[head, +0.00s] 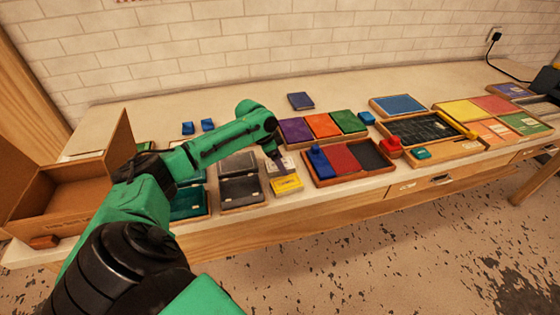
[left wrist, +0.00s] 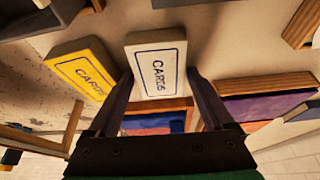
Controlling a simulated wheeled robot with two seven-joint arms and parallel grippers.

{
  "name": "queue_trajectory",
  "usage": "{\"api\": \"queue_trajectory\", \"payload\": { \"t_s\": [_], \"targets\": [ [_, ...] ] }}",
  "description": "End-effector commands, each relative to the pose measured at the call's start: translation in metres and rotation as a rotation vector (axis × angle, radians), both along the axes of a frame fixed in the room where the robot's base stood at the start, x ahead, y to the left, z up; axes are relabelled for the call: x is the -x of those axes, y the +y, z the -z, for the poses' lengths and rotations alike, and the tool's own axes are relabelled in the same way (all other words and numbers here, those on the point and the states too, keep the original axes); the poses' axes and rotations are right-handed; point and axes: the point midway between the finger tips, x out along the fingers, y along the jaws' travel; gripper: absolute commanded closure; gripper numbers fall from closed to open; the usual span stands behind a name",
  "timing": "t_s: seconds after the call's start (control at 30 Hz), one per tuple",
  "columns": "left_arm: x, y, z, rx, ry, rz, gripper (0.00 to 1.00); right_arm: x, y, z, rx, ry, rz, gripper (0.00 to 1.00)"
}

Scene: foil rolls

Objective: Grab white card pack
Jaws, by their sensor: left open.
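The white card pack (left wrist: 157,66), marked "CARDS", lies flat on the table and shows between the fingers of my left gripper (left wrist: 156,78) in the left wrist view. My left gripper is open, with one finger on each side of the pack; I cannot tell whether either touches it. In the head view the left gripper (head: 276,162) points down over the white pack (head: 289,163), partly hiding it. A yellow card pack (left wrist: 85,70) lies beside the white one and also shows in the head view (head: 287,184). My right gripper is not in view.
A tray with blue, red and black sections (head: 347,160) stands to the right of the packs. A dark grey case (head: 240,187) lies to their left. Purple, orange and green pads (head: 323,125) lie behind. An open cardboard box (head: 70,190) stands at the far left.

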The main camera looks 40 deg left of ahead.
Motion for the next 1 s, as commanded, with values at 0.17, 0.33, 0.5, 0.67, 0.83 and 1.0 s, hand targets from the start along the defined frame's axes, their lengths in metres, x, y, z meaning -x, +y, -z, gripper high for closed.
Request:
{"api": "queue_trajectory", "payload": {
  "t_s": [0.17,0.33,0.5,0.67,0.83,1.0],
  "targets": [
    [0.000,0.000,0.000,0.000,0.000,0.000,0.15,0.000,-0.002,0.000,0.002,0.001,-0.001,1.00],
    [0.000,0.000,0.000,0.000,0.000,0.000,0.80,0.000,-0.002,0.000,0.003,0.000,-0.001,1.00],
    [0.000,0.000,0.000,0.000,-0.002,0.001,0.91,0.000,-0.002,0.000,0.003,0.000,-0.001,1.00],
    [-0.001,0.000,-0.001,-0.002,-0.003,0.000,0.91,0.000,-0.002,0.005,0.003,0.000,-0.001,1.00],
    [-0.002,0.000,-0.025,-0.001,-0.007,0.001,0.91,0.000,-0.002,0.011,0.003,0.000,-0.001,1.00],
    [-0.002,0.000,-0.080,0.000,-0.011,0.000,0.91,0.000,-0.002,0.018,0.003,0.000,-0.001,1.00]
  ]
}}
